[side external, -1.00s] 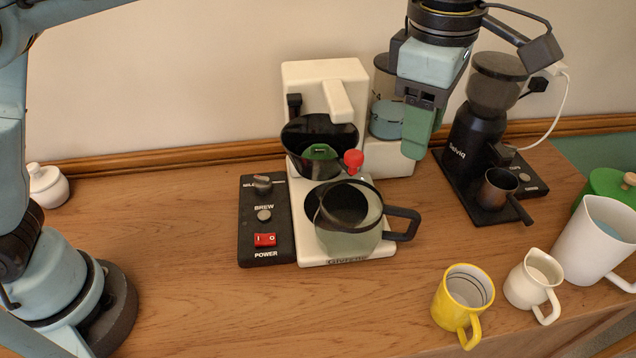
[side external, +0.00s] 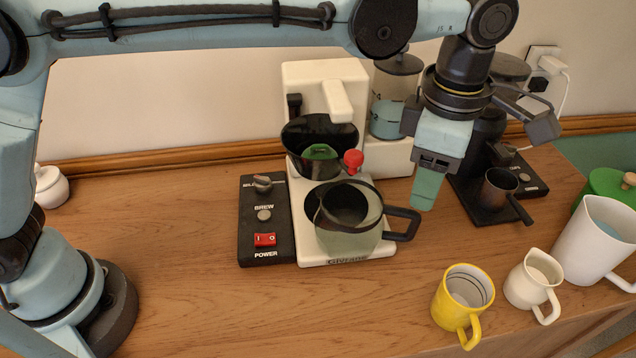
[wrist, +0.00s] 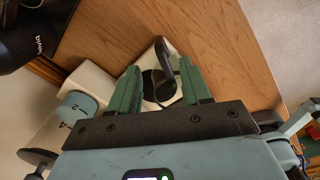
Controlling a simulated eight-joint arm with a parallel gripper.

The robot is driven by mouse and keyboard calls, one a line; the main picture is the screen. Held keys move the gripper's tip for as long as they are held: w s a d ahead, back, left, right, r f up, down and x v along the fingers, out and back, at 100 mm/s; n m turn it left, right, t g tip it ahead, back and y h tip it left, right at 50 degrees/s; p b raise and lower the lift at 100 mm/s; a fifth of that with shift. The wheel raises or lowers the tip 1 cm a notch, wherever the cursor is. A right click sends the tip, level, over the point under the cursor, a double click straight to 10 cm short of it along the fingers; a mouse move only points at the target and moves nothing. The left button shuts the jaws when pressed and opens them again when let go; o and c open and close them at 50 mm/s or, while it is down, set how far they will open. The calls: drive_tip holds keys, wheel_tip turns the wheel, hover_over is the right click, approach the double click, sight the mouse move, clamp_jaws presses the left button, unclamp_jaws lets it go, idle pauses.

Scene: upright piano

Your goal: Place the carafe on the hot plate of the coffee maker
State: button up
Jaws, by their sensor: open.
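The glass carafe (side external: 345,240) with a black rim and black handle (side external: 403,224) stands over the front part of the white coffee maker (side external: 322,80) base. Its handle points right. The hot plate is hidden under or behind it, so I cannot tell whether the carafe sits squared on it. My gripper (side external: 424,198) points down beside the handle, just above and behind it, not closed on it. In the wrist view my gripper (wrist: 160,88) has its green fingers apart, with the black handle (wrist: 165,58) showing between them, farther off.
The black filter basket (side external: 318,135) hangs above and behind the carafe, with a red knob (side external: 353,160) beside it. A black grinder (side external: 485,150) with a metal cup stands right of my gripper. A yellow mug (side external: 462,295) and cream jug (side external: 532,280) stand front right.

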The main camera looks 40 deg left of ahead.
sight(415, 219)
drive_tip(key=f, duration=1.2)
drive_tip(key=shift+w+a, duration=0.1)
drive_tip(key=shift+w, duration=0.2)
drive_tip(key=shift+c, duration=0.3)
clamp_jaws()
